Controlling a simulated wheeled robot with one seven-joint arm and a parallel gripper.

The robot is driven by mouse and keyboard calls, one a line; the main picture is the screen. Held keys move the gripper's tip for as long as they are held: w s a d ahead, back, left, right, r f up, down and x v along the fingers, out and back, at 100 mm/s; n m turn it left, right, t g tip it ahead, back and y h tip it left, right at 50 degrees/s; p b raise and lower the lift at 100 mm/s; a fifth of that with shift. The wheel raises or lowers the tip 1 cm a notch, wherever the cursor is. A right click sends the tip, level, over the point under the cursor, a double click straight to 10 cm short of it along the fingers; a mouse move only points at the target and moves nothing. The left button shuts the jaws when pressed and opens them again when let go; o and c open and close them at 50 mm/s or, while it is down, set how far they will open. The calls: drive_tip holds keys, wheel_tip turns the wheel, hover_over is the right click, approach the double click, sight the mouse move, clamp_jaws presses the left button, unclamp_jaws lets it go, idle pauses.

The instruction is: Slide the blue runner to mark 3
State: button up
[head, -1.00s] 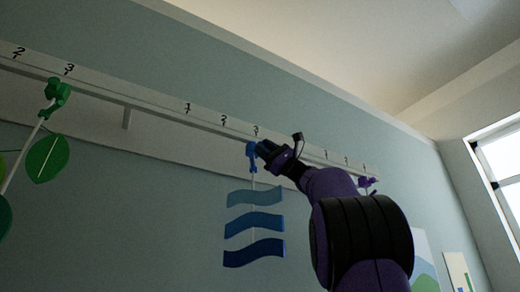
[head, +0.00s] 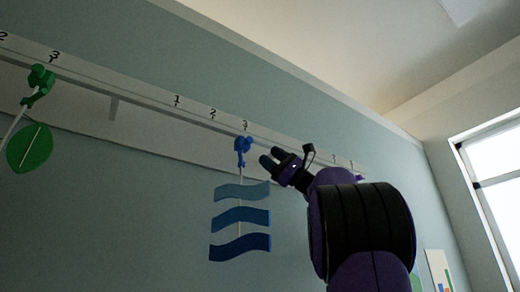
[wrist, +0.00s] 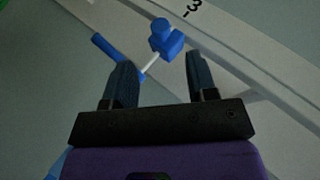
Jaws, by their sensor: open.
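The blue runner (head: 243,146) hangs on the white rail (head: 150,101), just below the mark 3 (head: 245,125) of its own set of numbers. A mobile of wavy blue panels (head: 240,216) hangs under it on a thin rod. My gripper (head: 271,161) is open and empty, a little to the right of the runner and apart from it. In the wrist view the blue runner (wrist: 166,38) lies ahead of the two spread fingers (wrist: 162,84), with a mark 3 (wrist: 193,9) beside it on the rail board.
A green runner (head: 38,82) with a leaf mobile (head: 30,148) hangs farther left, near another mark 3 (head: 54,56). Free rail lies between the green and blue runners. My arm hides part of the rail's right side. A window (head: 490,180) is at far right.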

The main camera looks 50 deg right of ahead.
drive_tip(key=v, duration=0.3)
drive_tip(key=shift+f, duration=0.1)
idle(0.6)
